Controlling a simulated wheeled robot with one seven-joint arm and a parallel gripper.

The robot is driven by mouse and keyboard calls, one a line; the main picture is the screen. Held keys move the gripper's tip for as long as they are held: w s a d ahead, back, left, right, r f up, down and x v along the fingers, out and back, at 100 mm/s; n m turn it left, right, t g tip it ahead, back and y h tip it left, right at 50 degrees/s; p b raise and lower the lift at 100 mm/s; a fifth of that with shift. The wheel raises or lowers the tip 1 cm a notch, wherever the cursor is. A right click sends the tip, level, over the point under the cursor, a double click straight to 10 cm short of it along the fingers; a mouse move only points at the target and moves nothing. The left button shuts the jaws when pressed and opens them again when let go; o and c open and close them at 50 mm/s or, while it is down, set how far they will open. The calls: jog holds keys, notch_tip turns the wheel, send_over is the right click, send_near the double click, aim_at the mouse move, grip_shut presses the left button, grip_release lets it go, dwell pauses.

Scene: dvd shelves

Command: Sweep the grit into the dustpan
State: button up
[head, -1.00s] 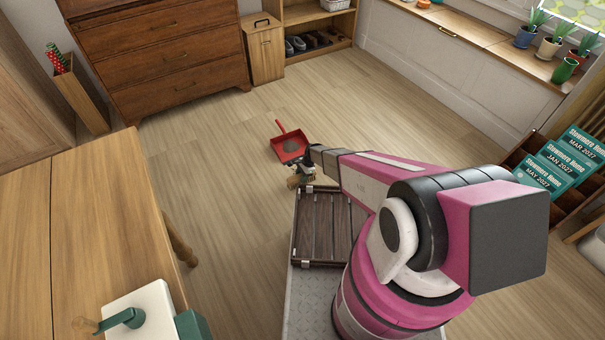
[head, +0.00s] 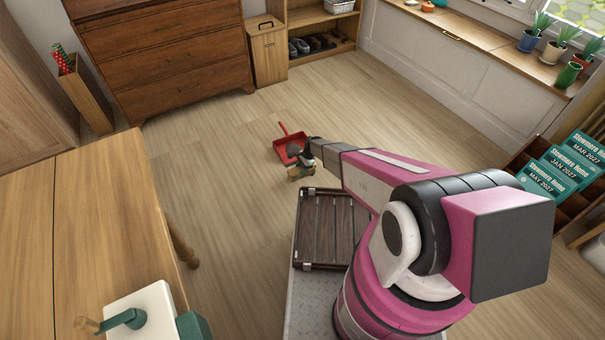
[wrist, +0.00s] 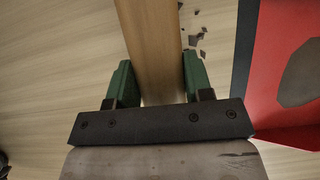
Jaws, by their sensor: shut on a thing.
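The red dustpan (head: 283,152) lies on the floor with its handle pointing away from me. A grey patch (wrist: 300,78) shows inside the dustpan (wrist: 272,60) in the wrist view; I cannot tell what it is. My gripper (wrist: 157,85) has green fingers shut on the wooden part of a brush (wrist: 153,45). In the head view the brush (head: 294,174) is low, close to the dustpan's near edge, and my arm partly hides it. Dark bits of grit (wrist: 202,42) lie on the floor between the brush and the dustpan. The bristles are hidden in the wrist view.
A slatted dark wooden rack (head: 325,232) lies in front of my arm. A wooden table (head: 90,220) stands at the left. A chest of drawers (head: 165,55) and a shoe shelf (head: 325,38) stand at the back.

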jog(key=shift+w+a, duration=0.25)
jog(key=shift+w, duration=0.7)
jog(key=w, duration=0.2)
jog(key=w+a, duration=0.1)
jog(key=w, duration=0.1)
jog(key=shift+w, duration=0.1)
jog(key=shift+s+r, duration=0.25)
jog(key=shift+r, duration=2.1)
